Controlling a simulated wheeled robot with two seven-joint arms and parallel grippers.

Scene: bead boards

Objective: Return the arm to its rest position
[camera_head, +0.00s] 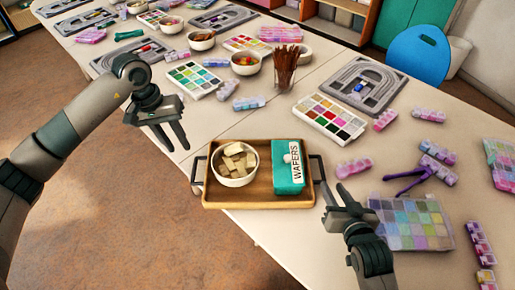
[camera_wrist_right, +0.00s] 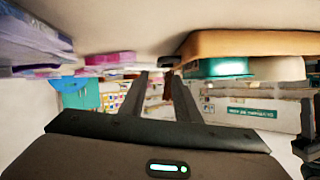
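My left gripper (camera_head: 174,148) hangs over the near left edge of the table, with its two fingers apart and nothing between them. My right gripper (camera_head: 335,187) is just right of the wooden tray (camera_head: 262,198), close to its right handle, with its fingers apart and empty. In the right wrist view the right gripper (camera_wrist_right: 158,75) shows a gap between its fingers, and the tray (camera_wrist_right: 250,43) appears upside down at the upper right. The tray holds a white bowl of wafers (camera_head: 235,163) and a green box marked WAFERS (camera_head: 289,175).
A bead case (camera_head: 410,222) and purple pliers (camera_head: 410,178) lie right of my right gripper. Open floor (camera_head: 140,220) lies below my left gripper.

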